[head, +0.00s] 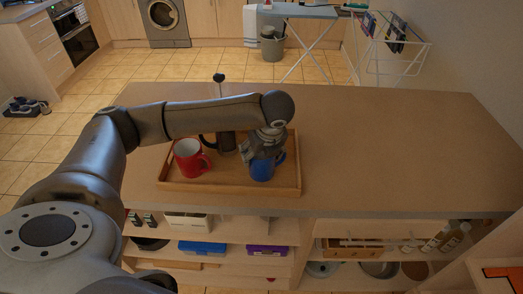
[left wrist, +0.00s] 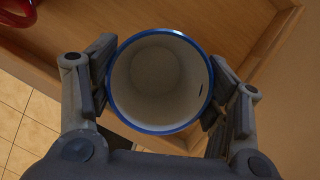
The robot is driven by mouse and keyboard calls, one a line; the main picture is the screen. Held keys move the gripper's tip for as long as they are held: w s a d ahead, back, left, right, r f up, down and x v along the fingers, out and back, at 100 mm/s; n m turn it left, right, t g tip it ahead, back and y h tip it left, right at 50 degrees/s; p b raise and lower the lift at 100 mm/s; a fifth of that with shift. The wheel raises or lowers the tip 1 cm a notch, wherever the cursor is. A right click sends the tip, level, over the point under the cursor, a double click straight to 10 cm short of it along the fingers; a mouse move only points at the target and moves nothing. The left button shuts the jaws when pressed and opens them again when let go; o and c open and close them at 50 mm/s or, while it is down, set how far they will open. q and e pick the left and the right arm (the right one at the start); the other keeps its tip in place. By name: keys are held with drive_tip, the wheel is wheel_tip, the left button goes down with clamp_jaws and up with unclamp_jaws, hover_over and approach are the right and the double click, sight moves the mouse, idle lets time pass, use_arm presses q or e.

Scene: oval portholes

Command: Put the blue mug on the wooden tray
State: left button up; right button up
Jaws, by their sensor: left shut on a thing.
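The blue mug (head: 262,170) is at the right part of the wooden tray (head: 230,188) in the head view. My left gripper (head: 263,150) comes down over it from above and is shut on it. In the left wrist view the blue-rimmed mug (left wrist: 160,82) sits between both fingers of the left gripper (left wrist: 160,85), its open top facing the camera and empty inside. The tray surface (left wrist: 190,18) lies beneath it. Whether the mug's base touches the tray cannot be told. My right gripper is not in view.
A red mug (head: 188,158) stands at the tray's left, beside a dark pot or grinder (head: 226,142) partly behind my arm. The counter (head: 390,150) to the right is clear. Shelves below hold a blue box (head: 202,248), a purple box (head: 267,252) and bottles (head: 455,236).

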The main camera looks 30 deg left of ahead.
use_arm(q)
drive_tip(key=o, duration=1.2)
drive_tip(key=shift+o, duration=0.2)
drive_tip(key=b+v, duration=0.2)
drive_tip(key=v, duration=0.8)
drive_tip(key=shift+r, duration=0.35)
drive_tip(key=shift+s+d+r, duration=0.15)
drive_tip(key=shift+d+r, duration=0.15)
drive_tip(key=shift+r, duration=0.35)
